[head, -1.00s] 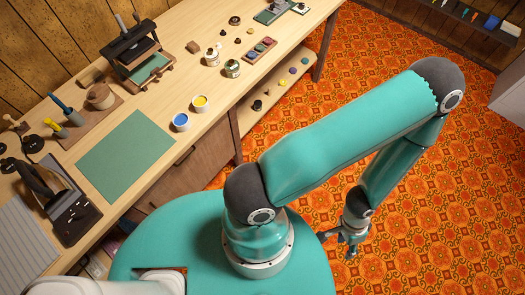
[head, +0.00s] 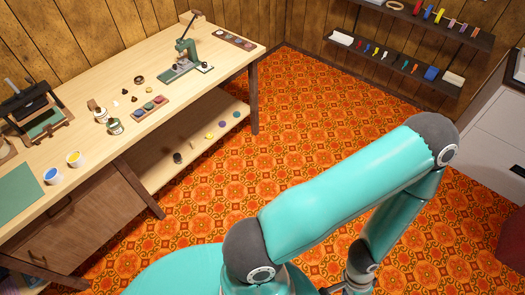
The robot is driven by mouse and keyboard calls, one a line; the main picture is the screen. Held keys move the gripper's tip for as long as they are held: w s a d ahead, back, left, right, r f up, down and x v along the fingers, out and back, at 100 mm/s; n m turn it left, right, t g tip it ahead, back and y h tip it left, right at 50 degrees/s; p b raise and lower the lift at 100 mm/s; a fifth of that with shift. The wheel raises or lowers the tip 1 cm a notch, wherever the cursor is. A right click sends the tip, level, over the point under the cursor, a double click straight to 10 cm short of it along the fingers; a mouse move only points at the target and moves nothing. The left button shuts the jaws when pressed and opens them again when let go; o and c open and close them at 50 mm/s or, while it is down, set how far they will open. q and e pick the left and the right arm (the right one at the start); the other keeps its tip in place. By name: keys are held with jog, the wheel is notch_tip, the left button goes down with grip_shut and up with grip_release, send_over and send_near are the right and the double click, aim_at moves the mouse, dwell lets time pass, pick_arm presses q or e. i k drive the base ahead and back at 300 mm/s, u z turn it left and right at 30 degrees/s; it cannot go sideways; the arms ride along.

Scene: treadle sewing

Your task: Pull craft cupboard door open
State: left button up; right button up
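A brown wooden cupboard (head: 85,225) sits under the left part of the workbench in the head view. Its front has dark handles and looks closed. My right arm bends across the picture, with its elbow at the right. Only a sliver of my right gripper (head: 335,290) shows at the bottom edge, over the floor and well apart from the cupboard. Its fingers are cut off, so its opening cannot be told. My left gripper is out of the frame.
The workbench (head: 150,75) carries paint pots, a press and small tools, with a low shelf (head: 190,150) beneath. A pale cabinet (head: 490,130) stands at the right. Wall shelves (head: 400,65) hold craft items. Patterned floor (head: 300,140) is clear between.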

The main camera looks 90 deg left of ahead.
aim_at(67, 242)
jog(key=z, duration=0.4)
jog(key=i, duration=0.4)
jog(key=u, duration=2.25)
jog(key=i, duration=0.15)
jog(key=u, duration=2)
jog(key=i, duration=0.4)
jog(key=u, duration=1.75)
jog(key=k, duration=0.6)
jog(key=u, duration=0.6)
jog(key=i, duration=1.3)
jog(key=z, duration=0.15)
